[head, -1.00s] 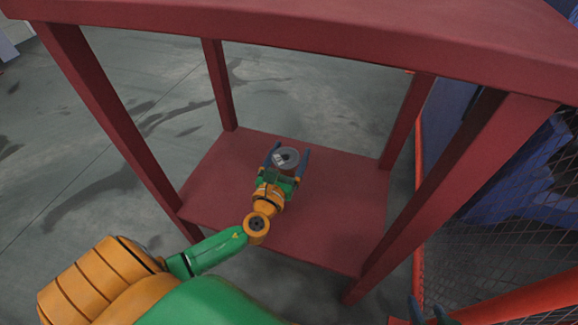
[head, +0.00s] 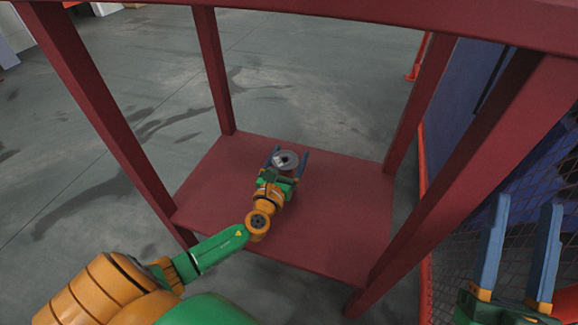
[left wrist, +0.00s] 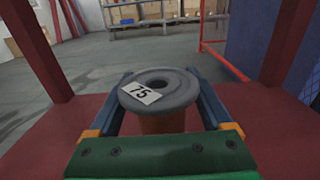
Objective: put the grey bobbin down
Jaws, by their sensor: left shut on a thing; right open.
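The grey bobbin (head: 286,160) is between the blue fingers of my left gripper (head: 288,158), over the red lower shelf (head: 335,215) of the red stand. In the left wrist view the bobbin (left wrist: 160,88) is upright, with a grey top flange, a centre hole, a label reading 75 and a brownish body below. My left gripper (left wrist: 160,95) is shut on it. The bobbin's base is hidden, so I cannot tell whether it touches the shelf. My right gripper (head: 517,250) is open and empty at the lower right of the head view.
The stand's red posts (head: 212,75) rise around the shelf, and its red top (head: 330,22) hangs above. A mesh fence (head: 465,220) with orange rails stands at the right, near my right gripper. The shelf around the bobbin looks bare. Open grey floor lies left and behind.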

